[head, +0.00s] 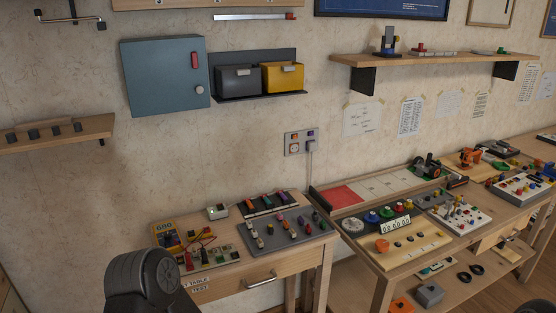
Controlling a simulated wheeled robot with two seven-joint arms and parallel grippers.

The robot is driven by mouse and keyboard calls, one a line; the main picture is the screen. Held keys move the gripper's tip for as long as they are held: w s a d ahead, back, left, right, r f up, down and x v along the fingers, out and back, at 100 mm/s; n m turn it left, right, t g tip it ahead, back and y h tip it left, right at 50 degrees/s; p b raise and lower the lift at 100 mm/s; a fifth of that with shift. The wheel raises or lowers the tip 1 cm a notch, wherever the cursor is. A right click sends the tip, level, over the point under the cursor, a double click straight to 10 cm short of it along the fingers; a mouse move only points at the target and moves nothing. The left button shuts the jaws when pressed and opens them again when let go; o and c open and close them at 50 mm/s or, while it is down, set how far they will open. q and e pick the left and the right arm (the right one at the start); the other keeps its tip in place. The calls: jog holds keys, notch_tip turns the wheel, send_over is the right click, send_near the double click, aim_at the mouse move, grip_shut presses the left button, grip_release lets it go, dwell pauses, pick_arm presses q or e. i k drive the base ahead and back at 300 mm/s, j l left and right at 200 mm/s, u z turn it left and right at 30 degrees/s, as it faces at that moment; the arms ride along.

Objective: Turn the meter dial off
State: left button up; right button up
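A yellow meter (166,236) with a display lies at the left end of the small wooden table. Its display seems to read 680. Its dial is too small to make out, so I cannot tell its setting. Red and dark leads lie to the right of the meter on a board of small parts (206,253). A dark rounded part of my own arm rises at the bottom left, in front of the table's left end. No fingers of either gripper show in the head view.
The small table (262,267) also holds a grey panel of switches (285,234) and a small white box (217,212). A blue-grey wall cabinet (160,78) and bins hang above. A longer bench (376,262) full of parts stands right. Air above the meter is clear.

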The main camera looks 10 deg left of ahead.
aim_at(168, 235)
jog(key=u, duration=1.2)
